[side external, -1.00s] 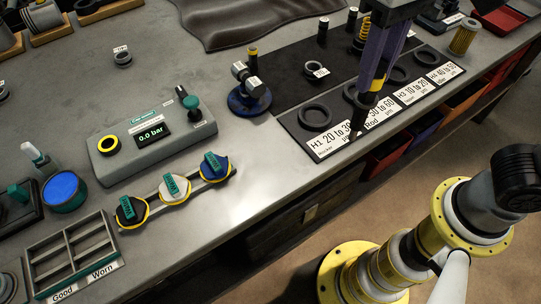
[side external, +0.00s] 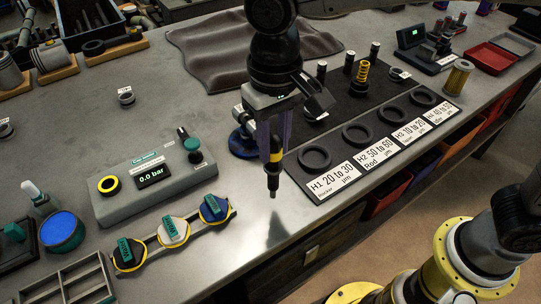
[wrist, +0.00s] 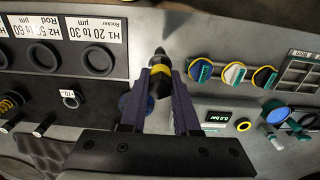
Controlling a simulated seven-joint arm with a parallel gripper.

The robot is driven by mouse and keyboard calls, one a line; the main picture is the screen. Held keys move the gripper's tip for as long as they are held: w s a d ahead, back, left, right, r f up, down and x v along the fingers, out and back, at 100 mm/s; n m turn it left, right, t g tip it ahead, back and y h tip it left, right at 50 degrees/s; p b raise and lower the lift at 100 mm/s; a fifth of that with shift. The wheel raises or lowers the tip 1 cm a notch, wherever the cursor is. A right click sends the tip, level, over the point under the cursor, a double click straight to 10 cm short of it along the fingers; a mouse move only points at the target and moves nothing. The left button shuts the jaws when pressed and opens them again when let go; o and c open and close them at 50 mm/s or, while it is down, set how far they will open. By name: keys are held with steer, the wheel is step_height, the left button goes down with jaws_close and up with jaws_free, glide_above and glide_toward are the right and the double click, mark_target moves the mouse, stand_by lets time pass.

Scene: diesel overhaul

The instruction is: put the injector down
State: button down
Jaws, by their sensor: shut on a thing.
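My gripper (side external: 274,150) is shut on the injector (side external: 273,178), a dark, slim part with a yellow band. It hangs upright, tip down, over bare metal benchtop between the pressure tester and the H1 ring. Its tip appears to be above the surface; the exact height is hard to tell. In the wrist view the injector (wrist: 158,82) stands between the two purple fingers, its nozzle end pointing away from my gripper. My arm partly hides the blue round-based stand (side external: 243,140) behind it.
The tester (side external: 152,178) reads 0.0 bar. Three coloured-cap pieces (side external: 172,232) sit on a rail in front of it. A divided tray (side external: 72,285) is at the lower left. Rings (side external: 315,158) on a labelled black mat lie right. Bare bench (side external: 240,215) lies near the front edge.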

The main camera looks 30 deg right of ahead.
mark_target(273, 172)
steer(key=shift+w+a+f, duration=0.1)
steer(key=shift+w+f, duration=0.05)
steer(key=shift+f, duration=0.75)
steer(key=shift+w+a+f, duration=0.1)
steer(key=shift+f, duration=0.95)
steer(key=c, duration=0.6)
jaws_free()
steer(key=shift+c, duration=0.2)
